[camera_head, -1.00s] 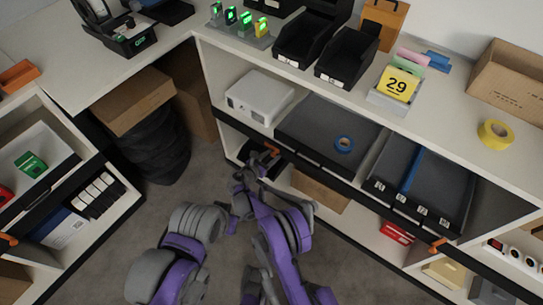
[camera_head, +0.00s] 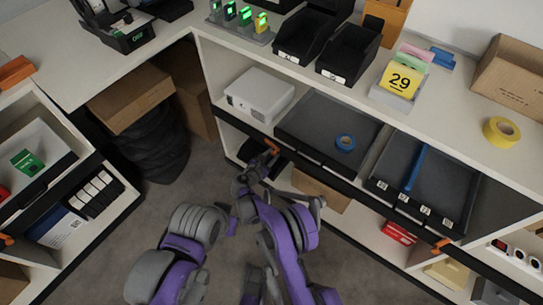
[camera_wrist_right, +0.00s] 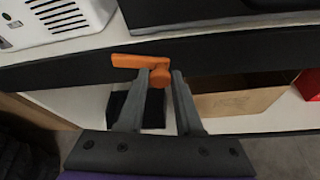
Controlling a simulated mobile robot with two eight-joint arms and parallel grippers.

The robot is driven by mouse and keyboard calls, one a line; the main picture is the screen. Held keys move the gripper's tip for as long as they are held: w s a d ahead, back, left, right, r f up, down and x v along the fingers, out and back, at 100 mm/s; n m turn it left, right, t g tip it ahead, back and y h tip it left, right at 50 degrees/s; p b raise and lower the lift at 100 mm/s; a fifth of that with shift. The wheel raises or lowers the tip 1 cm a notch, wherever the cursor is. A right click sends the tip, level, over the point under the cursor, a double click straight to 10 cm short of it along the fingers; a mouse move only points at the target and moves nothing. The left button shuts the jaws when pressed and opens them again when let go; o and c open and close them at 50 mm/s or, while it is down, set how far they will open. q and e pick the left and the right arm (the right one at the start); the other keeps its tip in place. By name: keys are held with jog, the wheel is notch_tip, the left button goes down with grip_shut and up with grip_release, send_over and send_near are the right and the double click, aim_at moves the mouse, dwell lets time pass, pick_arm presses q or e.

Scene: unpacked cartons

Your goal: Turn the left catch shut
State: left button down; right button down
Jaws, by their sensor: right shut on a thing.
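The left catch (camera_head: 271,147) is a small orange lever on the black front rail of the shelf unit. In the right wrist view, the orange catch (camera_wrist_right: 138,62) has its lever pointing left, nearly along the rail, with its knob end between my fingertips. My right gripper (camera_head: 262,158) is at the catch in the head view. In the wrist view, my right gripper (camera_wrist_right: 169,75) is shut on the catch. My left arm shows at lower left in the head view; I cannot make out its gripper.
Another orange catch (camera_head: 441,244) is farther right on the rail. A cardboard box (camera_wrist_right: 240,101) sits below the rail.

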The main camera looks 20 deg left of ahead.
jog(key=shift+d+f+m+t+y+b, duration=0.1)
jog(key=shift+m+t+y+b, duration=0.1)
jog(key=shift+m+y+b, duration=0.3)
jog(key=shift+d+f+m+t+y+b, duration=0.1)
jog(key=shift+m+t+y+b, duration=0.2)
jog(key=shift+m, duration=0.4)
jog(key=m+t+y+b, duration=0.1)
jog(key=m, duration=0.1)
jog(key=shift+d+m, duration=0.1)
jog(key=shift+m, duration=0.2)
jog(key=m+t+b, duration=0.1)
jog(key=m, duration=0.2)
jog(key=shift+f+y, duration=0.15)
jog(key=shift+y, duration=0.25)
jog(key=shift+m+t+b, duration=0.9)
jog(key=shift+m+b, duration=0.1)
jog(key=shift+m, duration=0.7)
jog(key=shift+d, duration=0.1)
jog(key=c, duration=0.6)
grip_release()
jog(key=shift+s+y, duration=0.15)
jog(key=shift+y, duration=0.25)
